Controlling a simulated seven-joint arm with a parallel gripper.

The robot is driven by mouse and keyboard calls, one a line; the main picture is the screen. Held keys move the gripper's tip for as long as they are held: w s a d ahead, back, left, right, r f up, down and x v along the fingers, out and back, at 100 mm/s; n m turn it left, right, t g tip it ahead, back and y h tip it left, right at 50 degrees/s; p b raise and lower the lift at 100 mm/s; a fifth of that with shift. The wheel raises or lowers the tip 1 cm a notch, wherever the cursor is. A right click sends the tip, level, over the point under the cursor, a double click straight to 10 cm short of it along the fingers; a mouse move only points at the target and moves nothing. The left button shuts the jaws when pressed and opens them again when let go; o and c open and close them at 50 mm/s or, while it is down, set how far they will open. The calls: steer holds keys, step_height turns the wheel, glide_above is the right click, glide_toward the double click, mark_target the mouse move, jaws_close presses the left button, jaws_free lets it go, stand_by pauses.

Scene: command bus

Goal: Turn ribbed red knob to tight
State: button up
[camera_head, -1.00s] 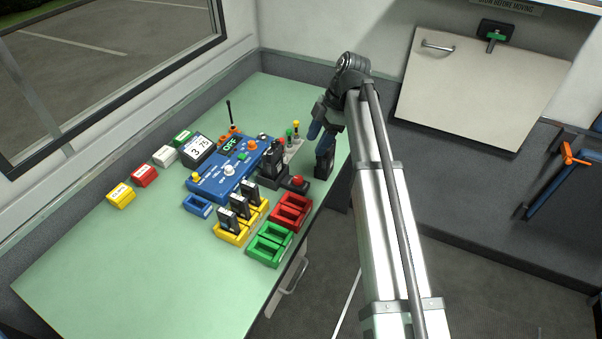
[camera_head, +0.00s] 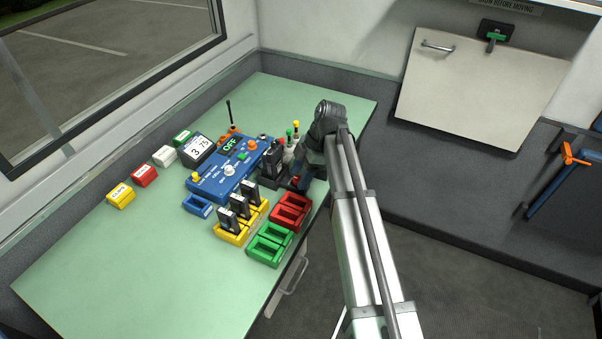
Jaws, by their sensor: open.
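The ribbed red knob is hidden in the current view behind the end of my arm. A moment ago it showed at the right end of the black base. My gripper (camera_head: 302,180) is over the right end of that base, at or just above where the knob stood. It is open, its fingers dark and small in the view. I cannot tell whether they are around the knob or touching it. A black upright handset (camera_head: 273,160) stands on the base to the left of my gripper.
A blue console (camera_head: 222,178) with an "OFF" display lies left. Red trays (camera_head: 291,211), green trays (camera_head: 269,245) and a yellow tray (camera_head: 229,235) holding black units stand in front. Small upright parts with green and yellow tops (camera_head: 292,134) stand close behind. The green tabletop (camera_head: 130,265) is clear at front left.

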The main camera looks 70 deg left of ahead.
steer(key=c, duration=1)
steer(key=shift+d+m+y, duration=0.1)
steer(key=shift+m+y, duration=0.2)
steer(key=shift+m, duration=0.5)
steer(key=shift+c, duration=0.2)
steer(key=o, duration=1)
steer(key=shift+o, duration=0.2)
steer(key=v, duration=1.3)
steer(key=shift+w+r, duration=0.2)
steer(key=shift+r, duration=0.15)
